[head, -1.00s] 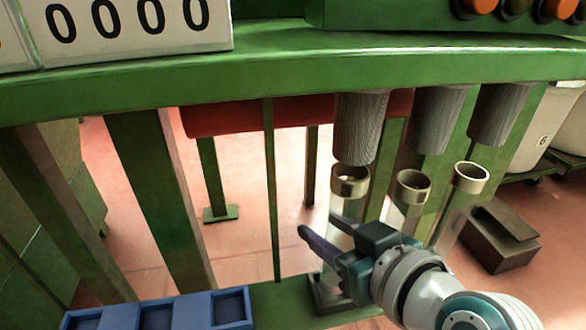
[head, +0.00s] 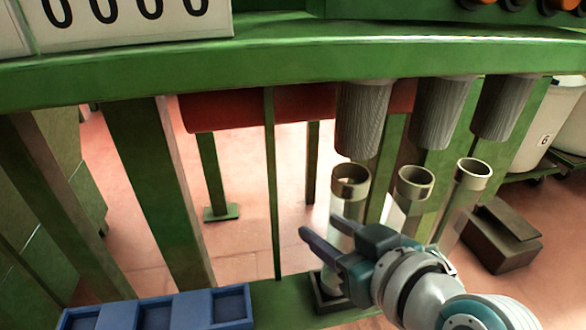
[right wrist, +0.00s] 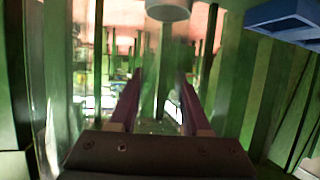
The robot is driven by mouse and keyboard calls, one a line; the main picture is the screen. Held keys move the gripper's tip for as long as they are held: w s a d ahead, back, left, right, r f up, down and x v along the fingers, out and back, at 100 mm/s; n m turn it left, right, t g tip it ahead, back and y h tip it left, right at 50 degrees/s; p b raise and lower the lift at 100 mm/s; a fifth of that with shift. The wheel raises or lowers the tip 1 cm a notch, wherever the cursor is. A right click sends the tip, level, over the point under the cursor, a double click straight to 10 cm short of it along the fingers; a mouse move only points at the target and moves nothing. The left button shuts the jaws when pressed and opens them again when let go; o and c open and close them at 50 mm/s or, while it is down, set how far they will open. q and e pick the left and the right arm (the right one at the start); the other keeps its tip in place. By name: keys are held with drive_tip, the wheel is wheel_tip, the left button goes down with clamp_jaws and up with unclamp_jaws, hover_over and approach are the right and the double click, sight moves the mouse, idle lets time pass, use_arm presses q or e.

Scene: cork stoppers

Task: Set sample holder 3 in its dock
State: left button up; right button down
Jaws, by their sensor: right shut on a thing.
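Three clear tubular sample holders with metal collars stand in a row: the left one (head: 350,187), the middle one (head: 416,181) and the right one (head: 473,174). I see no numbers on them. My right gripper (head: 324,226) is shut on the left holder, around its clear body below the collar. The holder is upright, its lower end near a dark square socket (head: 328,297); I cannot tell if it is seated. In the right wrist view its collar (right wrist: 168,8) shows above and between the two fingers. My left gripper is not in view.
Grey ribbed cylinders (head: 362,120) hang from the green beam (head: 280,72) just above the holders. A blue compartment tray (head: 160,300) sits at lower left. Green posts (head: 160,190) stand left of the gripper. A brown box (head: 497,240) is on the floor at right.

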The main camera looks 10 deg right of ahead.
drive_tip(key=shift+f+b, duration=0.6)
drive_tip(key=shift+f, duration=0.1)
idle(0.4)
drive_tip(key=shift+c, duration=1.4)
unclamp_jaws()
drive_tip(key=p+v, duration=0.5)
drive_tip(key=v, duration=0.5)
